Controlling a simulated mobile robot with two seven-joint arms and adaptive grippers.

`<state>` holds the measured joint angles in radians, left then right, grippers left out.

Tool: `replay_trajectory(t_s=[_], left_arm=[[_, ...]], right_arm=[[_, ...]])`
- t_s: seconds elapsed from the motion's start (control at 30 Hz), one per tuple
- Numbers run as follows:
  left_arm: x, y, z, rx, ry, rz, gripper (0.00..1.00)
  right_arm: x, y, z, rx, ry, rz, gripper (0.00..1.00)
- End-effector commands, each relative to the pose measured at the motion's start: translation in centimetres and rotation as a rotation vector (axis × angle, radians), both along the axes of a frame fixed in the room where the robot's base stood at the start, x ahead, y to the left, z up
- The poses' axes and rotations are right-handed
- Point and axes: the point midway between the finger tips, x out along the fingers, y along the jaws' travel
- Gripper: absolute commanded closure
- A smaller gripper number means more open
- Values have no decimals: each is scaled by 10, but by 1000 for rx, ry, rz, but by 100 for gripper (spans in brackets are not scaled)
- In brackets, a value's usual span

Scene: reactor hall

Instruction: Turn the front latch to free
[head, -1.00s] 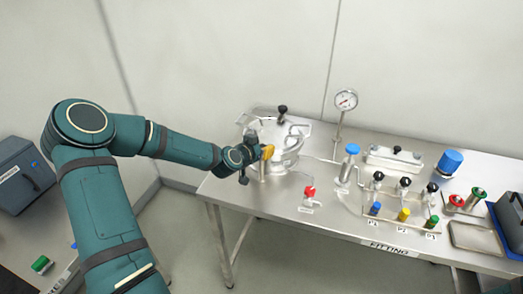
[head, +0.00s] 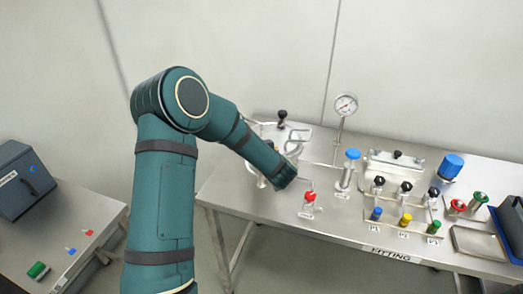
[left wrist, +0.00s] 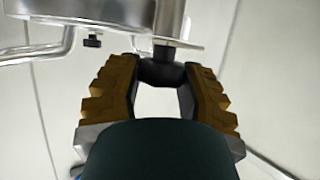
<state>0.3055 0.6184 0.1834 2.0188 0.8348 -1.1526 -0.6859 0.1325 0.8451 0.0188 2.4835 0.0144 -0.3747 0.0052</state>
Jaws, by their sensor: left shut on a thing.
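The steel vessel (head: 293,147) stands at the left end of the table, partly hidden behind my left arm. In the left wrist view its shiny wall and rim (left wrist: 100,14) fill the top. My left gripper (left wrist: 163,84), with yellow stepped pads, is shut on a round black knob (left wrist: 162,71) below a steel plate and post at the vessel's side; I take this as the front latch. In the head view the gripper and this knob are hidden behind my wrist. Another black knob (head: 282,114) shows at the vessel's back. My right gripper is not in view.
Right of the vessel stand a red-knobbed valve (head: 309,198), a blue-capped valve (head: 351,160) and a pressure gauge (head: 346,104). Several capped fittings and a tray (head: 478,243) are further right. A side table (head: 70,225) with a blue-grey case (head: 23,180) is at left.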

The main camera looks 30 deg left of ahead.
Motion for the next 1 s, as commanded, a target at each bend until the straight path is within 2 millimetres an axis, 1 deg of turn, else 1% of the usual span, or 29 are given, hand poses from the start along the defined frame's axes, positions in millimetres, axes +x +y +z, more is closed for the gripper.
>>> replay_trajectory(t_s=[0.03, 0.1, 0.4, 0.93, 0.97, 1.0], left_arm=[[2, -1, 3, 2, -4, 31, 96], [2, -1, 3, 2, -4, 72, 96], [1, 1, 2, 1, -3, 182, 96], [1, 2, 1, 1, -3, 205, 96], [1, 2, 1, 1, -3, 205, 55], [1, 2, 1, 1, -3, 205, 41]], right_arm=[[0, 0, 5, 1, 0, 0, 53], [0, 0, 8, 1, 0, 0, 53], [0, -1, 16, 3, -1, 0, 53], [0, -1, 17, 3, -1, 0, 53], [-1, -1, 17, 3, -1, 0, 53], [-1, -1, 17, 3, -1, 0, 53]])
